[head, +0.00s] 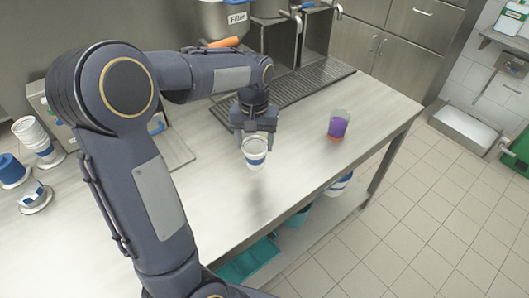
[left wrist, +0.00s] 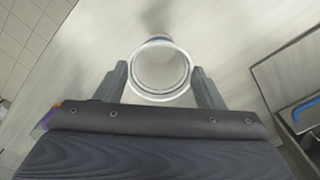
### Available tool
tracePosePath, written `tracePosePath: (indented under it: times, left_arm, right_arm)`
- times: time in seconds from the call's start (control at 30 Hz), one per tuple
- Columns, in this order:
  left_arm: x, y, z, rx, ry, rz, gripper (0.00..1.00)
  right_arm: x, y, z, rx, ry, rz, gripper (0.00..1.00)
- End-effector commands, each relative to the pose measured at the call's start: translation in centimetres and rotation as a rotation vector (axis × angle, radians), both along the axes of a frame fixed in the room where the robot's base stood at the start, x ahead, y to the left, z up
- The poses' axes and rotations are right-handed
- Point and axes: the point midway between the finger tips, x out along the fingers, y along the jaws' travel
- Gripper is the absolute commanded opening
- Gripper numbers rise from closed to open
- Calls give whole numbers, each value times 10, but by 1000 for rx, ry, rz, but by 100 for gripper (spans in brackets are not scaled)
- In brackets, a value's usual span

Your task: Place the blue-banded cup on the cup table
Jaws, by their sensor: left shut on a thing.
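The blue-banded cup (head: 255,153) is white with a blue band and hangs upright below my left gripper (head: 255,138) in the head view. The left gripper is shut on the cup, with one finger on each side. In the left wrist view the cup (left wrist: 160,72) shows its open round mouth between the two fingers of the gripper (left wrist: 162,85). The cup is over the steel table (head: 290,160); I cannot tell how far its base is above the surface. My right gripper is not in view.
A glass with purple and orange contents (head: 338,124) stands to the right near the table's edge. Stacked cups (head: 33,136) and a blue cup stack (head: 12,169) stand at the left. A dark grated tray (head: 300,87) lies behind. The tabletop around the held cup is clear.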

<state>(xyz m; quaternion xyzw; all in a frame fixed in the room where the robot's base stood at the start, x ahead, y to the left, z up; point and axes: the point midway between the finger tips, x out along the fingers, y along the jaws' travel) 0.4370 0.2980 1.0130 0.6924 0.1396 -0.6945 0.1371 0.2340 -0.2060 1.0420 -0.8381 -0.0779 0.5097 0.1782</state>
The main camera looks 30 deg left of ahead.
Motion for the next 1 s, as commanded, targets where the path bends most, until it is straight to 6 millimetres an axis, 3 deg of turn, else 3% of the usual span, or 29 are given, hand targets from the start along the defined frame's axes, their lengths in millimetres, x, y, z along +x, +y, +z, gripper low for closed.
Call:
tracePosePath:
  times: [0.37,0.53,0.97,1.0]
  left_arm:
    - [19,-21,-35,0,2,-3,31]
    - [18,-19,-59,0,1,0,31]
    - [18,-19,-66,0,-2,-1,31]
    - [18,-19,-65,0,-2,-1,66]
  right_arm:
    - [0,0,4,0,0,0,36]
    - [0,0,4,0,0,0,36]
    - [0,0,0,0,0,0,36]
    - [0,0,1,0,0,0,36]
